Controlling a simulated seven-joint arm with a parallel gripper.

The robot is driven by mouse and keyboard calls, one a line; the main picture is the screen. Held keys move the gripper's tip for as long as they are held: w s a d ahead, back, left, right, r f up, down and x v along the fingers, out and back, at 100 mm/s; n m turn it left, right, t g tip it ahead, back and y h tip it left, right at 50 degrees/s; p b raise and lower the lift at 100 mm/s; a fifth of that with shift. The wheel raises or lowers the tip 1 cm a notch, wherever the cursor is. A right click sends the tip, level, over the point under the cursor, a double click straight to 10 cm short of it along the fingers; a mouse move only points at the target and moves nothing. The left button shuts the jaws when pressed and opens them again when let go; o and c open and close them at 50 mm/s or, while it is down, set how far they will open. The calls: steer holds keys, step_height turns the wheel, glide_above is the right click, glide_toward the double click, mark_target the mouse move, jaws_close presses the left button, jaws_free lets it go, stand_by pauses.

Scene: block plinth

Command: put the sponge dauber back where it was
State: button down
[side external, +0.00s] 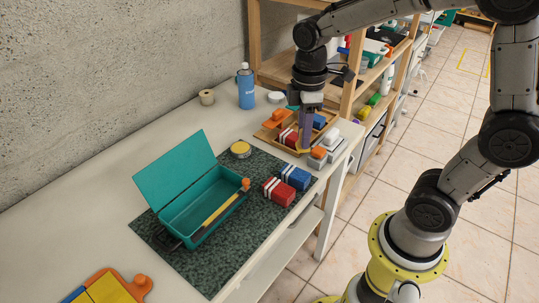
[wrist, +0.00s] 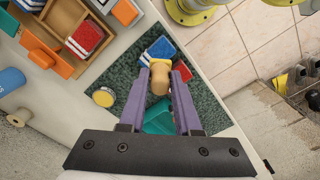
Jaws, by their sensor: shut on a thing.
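My gripper (wrist: 159,75) is shut on the sponge dauber (wrist: 159,80), a short tan cylinder with a yellow end, held between its two purple fingers. In the side external view my gripper (side external: 304,147) points down at the front right of the wooden tray (side external: 268,136); the dauber is hard to make out there. The wooden tray (wrist: 62,22) shows at the upper left of the wrist view, with red-and-white blocks (wrist: 86,37) in a compartment and an orange piece (wrist: 40,58) beside the blocks.
The dark green mat (side external: 150,235) carries an open teal box (side external: 190,228), a yellow-topped round tin (side external: 240,149) and red and blue blocks (side external: 284,186). A blue bottle (side external: 246,88) and tan roll (side external: 207,97) stand behind. Grey and white blocks (side external: 333,141) sit right of the tray.

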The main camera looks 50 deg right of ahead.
steer(key=w+f, duration=0.2)
steer(key=w, duration=0.1)
steer(key=w+f, duration=0.4)
steer(key=w, duration=0.1)
steer(key=shift+w+d+f, duration=0.2)
steer(key=shift+w+f, duration=0.65)
steer(key=shift+f, duration=0.15)
steer(key=shift+w+f, duration=0.15)
steer(key=shift+f, duration=1.5)
steer(key=shift+f, duration=0.2)
steer(key=c, duration=0.6)
jaws_free()
steer(key=shift+r, duration=0.15)
